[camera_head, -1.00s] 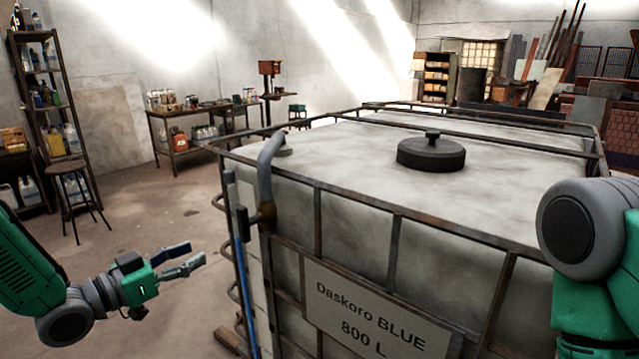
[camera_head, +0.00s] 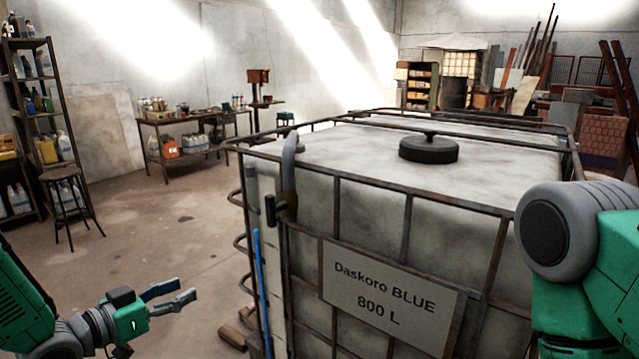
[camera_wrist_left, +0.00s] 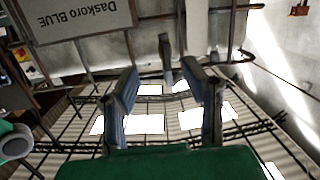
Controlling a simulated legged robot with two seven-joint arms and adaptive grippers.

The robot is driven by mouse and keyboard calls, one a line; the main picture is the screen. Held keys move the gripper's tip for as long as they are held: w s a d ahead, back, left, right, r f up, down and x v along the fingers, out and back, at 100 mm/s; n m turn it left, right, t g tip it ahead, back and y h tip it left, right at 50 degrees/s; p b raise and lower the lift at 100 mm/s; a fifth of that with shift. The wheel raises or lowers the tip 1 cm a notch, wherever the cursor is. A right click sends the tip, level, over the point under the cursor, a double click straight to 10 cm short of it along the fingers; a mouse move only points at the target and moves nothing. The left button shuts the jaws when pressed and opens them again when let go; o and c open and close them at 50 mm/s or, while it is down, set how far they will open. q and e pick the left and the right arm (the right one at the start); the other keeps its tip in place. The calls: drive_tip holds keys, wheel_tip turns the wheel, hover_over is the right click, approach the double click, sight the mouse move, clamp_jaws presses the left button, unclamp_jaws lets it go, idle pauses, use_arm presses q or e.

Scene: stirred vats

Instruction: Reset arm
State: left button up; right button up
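My left arm comes in at the lower left of the head view. Its gripper (camera_head: 186,289) has two grey-blue fingers that are apart with nothing between them. It points right toward the vat, with a gap of floor between in this view. The fingers are also apart and empty in the left wrist view (camera_wrist_left: 160,70). Of my right arm, only a grey joint and green links (camera_head: 568,230) show at the right edge, in front of the vat. My right gripper is out of view.
A large caged vat (camera_head: 340,160) labelled "Daskoro BLUE 800 L" fills the middle, with a black lid (camera_head: 428,150) and a bent grey pipe (camera_head: 289,165). A stool (camera_head: 65,190), shelf and bench (camera_head: 185,120) stand behind left.

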use_arm(q)
drive_tip(key=s+f+n+g+y+b, duration=0.25)
drive_tip(key=s+f, duration=0.55)
drive_tip(key=f, duration=0.4)
drive_tip(key=s+f+n+g+y+b, duration=0.1)
drive_tip(key=s+f+g+y+b, duration=0.2)
drive_tip(key=s+f, duration=0.7)
drive_tip(key=s+a+f+n+g+y, duration=0.1)
drive_tip(key=s+f+g+y, duration=0.1)
drive_tip(key=s+f, duration=0.3)
drive_tip(key=s+a+f+n+g+y+b, duration=0.1)
drive_tip(key=s+f+g, duration=0.4)
drive_tip(key=s, duration=0.8)
drive_tip(key=shift+y, duration=0.55)
use_arm(e)
wheel_tip(320, 180, down, 6)
drive_tip(key=shift+a+f, duration=0.2)
drive_tip(key=shift+f, duration=0.05)
use_arm(q)
drive_tip(key=shift+a, duration=0.35)
use_arm(e)
drive_tip(key=shift+a+r, duration=0.1)
drive_tip(key=shift+a, duration=0.2)
